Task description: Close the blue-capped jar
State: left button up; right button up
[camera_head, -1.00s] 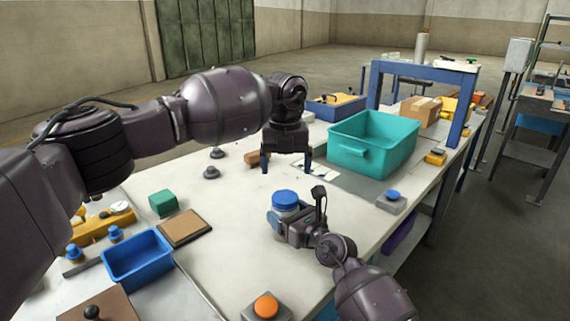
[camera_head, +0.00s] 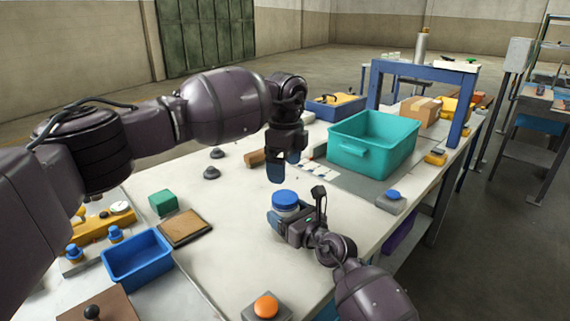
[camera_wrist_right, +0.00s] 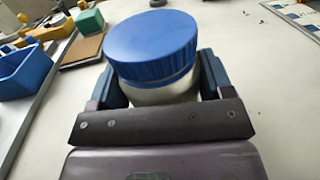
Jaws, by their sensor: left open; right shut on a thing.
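The blue-capped jar (camera_head: 285,202) stands upright on the pale table; its blue cap (camera_wrist_right: 152,45) sits on top, and the pale jar body (camera_wrist_right: 165,93) shows below it in the right wrist view. A thin band shows under the cap's rim; I cannot tell if the cap is tight. My right gripper (camera_head: 283,217) is shut around the jar body, a finger on each side in the right wrist view. My left gripper (camera_head: 282,170) points down above and slightly behind the jar, apart from the cap, open and empty.
A teal bin (camera_head: 345,152) stands to the right behind the jar. A blue tray (camera_head: 137,262), a green block (camera_head: 162,202) and a brown board (camera_head: 187,227) lie to the left. An orange button (camera_head: 266,306) is in front. The table around the jar is clear.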

aim_at(285, 196)
pick_arm(q)
jog(key=shift+f, duration=0.1)
dwell(0.3)
jog(key=shift+f, duration=3.95)
